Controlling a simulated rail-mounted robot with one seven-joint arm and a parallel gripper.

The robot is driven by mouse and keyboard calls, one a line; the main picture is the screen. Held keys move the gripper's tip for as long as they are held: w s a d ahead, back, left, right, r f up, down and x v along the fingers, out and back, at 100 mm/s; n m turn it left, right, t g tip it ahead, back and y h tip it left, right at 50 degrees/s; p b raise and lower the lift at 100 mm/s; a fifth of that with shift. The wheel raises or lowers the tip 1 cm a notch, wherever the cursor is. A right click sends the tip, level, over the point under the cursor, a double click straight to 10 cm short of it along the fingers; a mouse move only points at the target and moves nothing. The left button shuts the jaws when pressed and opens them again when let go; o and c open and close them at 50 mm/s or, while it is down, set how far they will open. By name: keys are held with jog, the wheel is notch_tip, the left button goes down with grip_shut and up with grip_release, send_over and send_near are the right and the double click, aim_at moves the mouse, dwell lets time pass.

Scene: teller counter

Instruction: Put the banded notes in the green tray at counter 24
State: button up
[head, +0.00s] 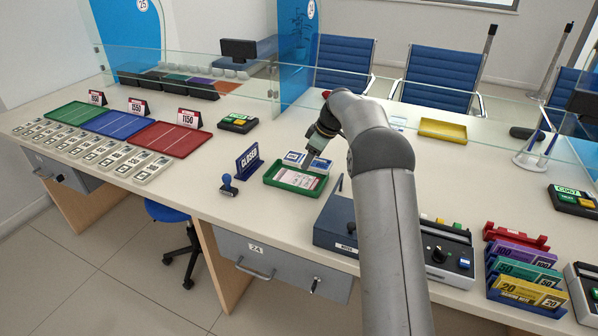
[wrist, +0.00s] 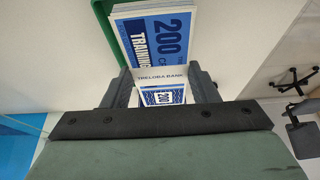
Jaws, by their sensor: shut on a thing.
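The banded notes (head: 321,166) are a blue-and-white bundle marked 200. The green tray (head: 279,184) sits on the counter above the drawer labelled 24. A white and pink slip lies in it. The bundle is at the tray's back edge in the head view; I cannot tell whether it touches the tray. A green strip (wrist: 104,18) shows beside the notes.
A blue CLOSED sign (head: 247,163) and a blue-handled stamp (head: 228,186) stand left of the tray. A dark blue machine (head: 335,226) is close in front on the right. A glass screen runs behind. Green, blue and red trays (head: 168,139) lie far left.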

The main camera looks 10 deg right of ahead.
send_over(295, 179)
jog(key=s+d, duration=0.1)
notch_tip(295, 179, down, 6)
jog(key=shift+d+p, duration=0.15)
jog(key=shift+p, duration=0.3)
jog(key=shift+f, duration=1.55)
jog(key=o, duration=1)
jog(key=shift+r, duration=0.1)
jog(key=v, duration=1.2)
jog(key=shift+b, duration=0.35)
jog(key=s+a+r+m+h, duration=0.1)
jog(key=s+a+r+m, duration=0.15)
jog(key=s, duration=0.35)
jog(key=s+a+r+m, duration=0.1)
jog(key=s+r, duration=0.2)
jog(key=s, duration=0.3)
jog(key=s+f+m+h, duration=0.1)
jog(key=s+m, duration=0.1)
jog(key=s, duration=1)
jog(key=s+f+m+g+h, duration=0.1)
jog(key=s+f+m, duration=0.1)
jog(key=s, duration=1.1)
jog(key=s+a+f+m+g, duration=0.1)
jog(key=s+f+m, duration=0.1)
jog(key=s, duration=1.1)
jog(key=shift+a+f+m+h, duration=0.15)
jog(key=shift+m+h, duration=0.25)
jog(key=shift+m, duration=0.35)
